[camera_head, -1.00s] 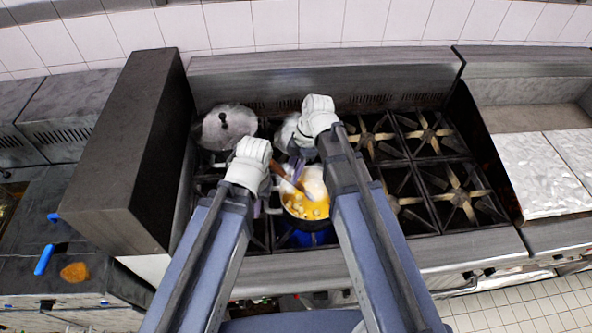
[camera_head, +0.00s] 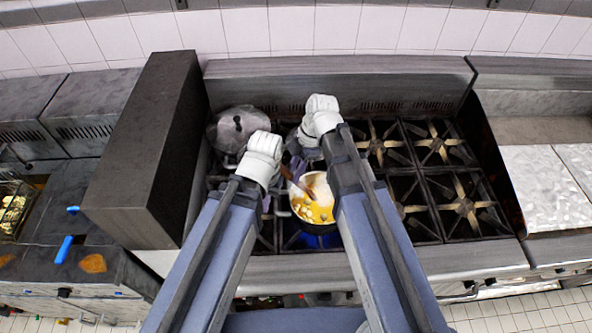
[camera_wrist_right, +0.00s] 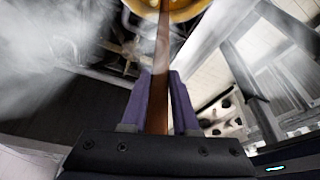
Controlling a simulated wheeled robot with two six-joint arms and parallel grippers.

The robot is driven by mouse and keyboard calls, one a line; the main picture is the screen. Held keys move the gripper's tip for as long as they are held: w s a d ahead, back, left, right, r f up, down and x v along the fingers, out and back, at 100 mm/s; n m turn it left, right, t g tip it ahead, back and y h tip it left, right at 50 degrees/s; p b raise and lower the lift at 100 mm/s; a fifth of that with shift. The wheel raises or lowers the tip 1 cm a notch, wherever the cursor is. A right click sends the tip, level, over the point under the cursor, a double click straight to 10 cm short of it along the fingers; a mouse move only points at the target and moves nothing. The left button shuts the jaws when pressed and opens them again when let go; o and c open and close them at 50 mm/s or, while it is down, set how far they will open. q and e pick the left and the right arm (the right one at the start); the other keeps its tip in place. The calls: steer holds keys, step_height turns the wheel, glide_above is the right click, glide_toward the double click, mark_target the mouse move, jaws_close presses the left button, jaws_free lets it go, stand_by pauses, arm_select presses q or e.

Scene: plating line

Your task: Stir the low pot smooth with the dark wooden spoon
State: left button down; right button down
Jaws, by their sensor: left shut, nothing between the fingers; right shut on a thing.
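The low pot (camera_head: 327,217) stands on the front-left part of the stove. It holds yellow contents with pale lumps, and white steam covers part of it. The dark wooden spoon (camera_head: 300,184) slants into the pot from the upper left; its tip is hidden. My right gripper (camera_head: 291,163) is shut on the spoon's handle. In the right wrist view its purple fingers (camera_wrist_right: 161,85) hold the handle (camera_wrist_right: 160,65), which runs to the pot's yellow contents (camera_wrist_right: 182,8). My left gripper (camera_head: 266,204) is shut and empty, left of the pot, its fingers partly hidden.
A lidded grey pot (camera_head: 224,132) stands at the back left of the stove. Empty burners (camera_head: 465,208) lie to the right. A tall dark block (camera_head: 150,150) stands close on the left. A pale worktop (camera_head: 540,185) is at the far right.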

stand_by(0.4)
step_height(320, 180, up, 4)
steer(key=p, duration=0.4)
